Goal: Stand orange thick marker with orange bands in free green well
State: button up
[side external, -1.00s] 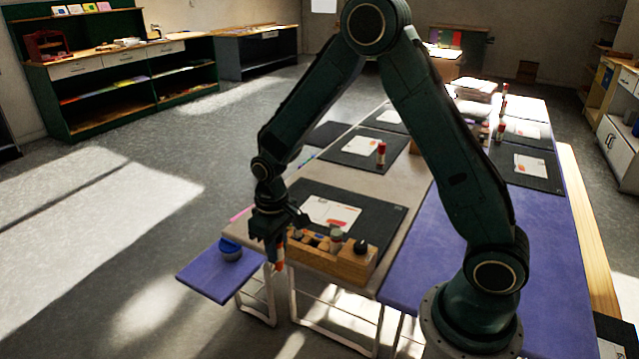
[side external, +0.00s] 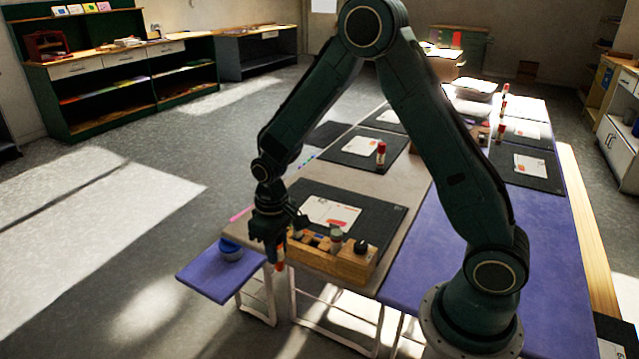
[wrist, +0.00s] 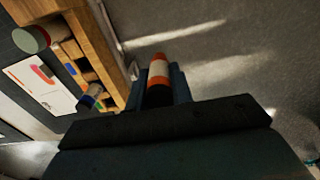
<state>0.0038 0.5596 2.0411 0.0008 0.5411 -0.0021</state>
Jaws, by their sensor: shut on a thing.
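The orange marker (wrist: 158,69) has orange and white bands and a dark section near my jaws. In the wrist view my gripper (wrist: 160,92) is shut on it. In the side view the marker's orange end (side external: 280,266) points down below my gripper (side external: 275,248), just left of the wooden holder. The wooden holder (side external: 345,268) stands at the table's near end with several items in it. In the wrist view its wells (wrist: 80,58) lie to the left of the marker, apart from it.
A black mat (side external: 385,215) with a paper card (side external: 325,212) lies behind the holder. A blue round object (side external: 230,250) sits on the purple bench (side external: 205,280) at left. A red-capped glue stick (side external: 381,153) stands farther back. Open floor lies left of the table.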

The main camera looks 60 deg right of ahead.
jog(key=w+d+r+m, duration=0.1)
jog(key=w+d+r, duration=0.2)
jog(key=d, duration=0.4)
jog(key=w+d+r+m, duration=0.1)
jog(key=w+d+r, duration=0.2)
jog(key=w+d, duration=0.3)
jog(key=shift+d, duration=0.7)
jog(key=shift+f, duration=0.1)
jog(key=shift+f, duration=2.65)
jog(key=shift+f, duration=2.9)
dwell(0.3)
